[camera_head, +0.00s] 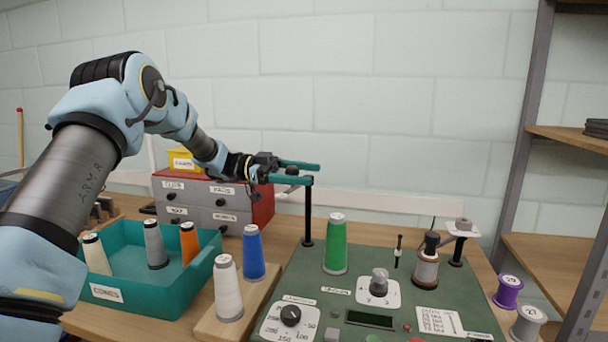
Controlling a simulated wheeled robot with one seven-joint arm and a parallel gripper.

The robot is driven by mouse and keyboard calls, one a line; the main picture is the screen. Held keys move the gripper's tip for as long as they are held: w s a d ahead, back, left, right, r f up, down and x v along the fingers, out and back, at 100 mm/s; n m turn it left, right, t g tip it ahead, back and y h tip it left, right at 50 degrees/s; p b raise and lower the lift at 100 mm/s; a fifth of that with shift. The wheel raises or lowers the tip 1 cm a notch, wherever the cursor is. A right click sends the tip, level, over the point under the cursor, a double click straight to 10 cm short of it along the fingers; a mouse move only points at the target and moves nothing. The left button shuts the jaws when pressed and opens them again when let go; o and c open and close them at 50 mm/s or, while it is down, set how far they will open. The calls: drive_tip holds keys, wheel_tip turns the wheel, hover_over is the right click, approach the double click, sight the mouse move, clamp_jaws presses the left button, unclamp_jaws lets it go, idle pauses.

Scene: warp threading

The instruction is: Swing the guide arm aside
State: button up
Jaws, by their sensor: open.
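The guide arm's dark upright post (308,215) stands at the back left of the green machine panel (385,268). Its top is partly hidden behind my gripper. My gripper (315,174) is open, reaching in from the left at the post's top, with its two teal fingers apart and roughly level. A small dark knob (292,171), seemingly on the guide arm, shows between the fingers. I cannot tell whether either finger touches it. The guide arm's bar is mostly hidden by the near finger.
A green cone (335,245) stands right of the post. A spindle with a spool (426,268) and a bracketed post (458,245) stand farther right. A drawer box (217,200) is below my wrist.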

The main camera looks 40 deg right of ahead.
drive_tip(key=b+v, duration=0.3)
drive_tip(key=v, duration=0.8)
drive_tip(key=shift+b, duration=0.4)
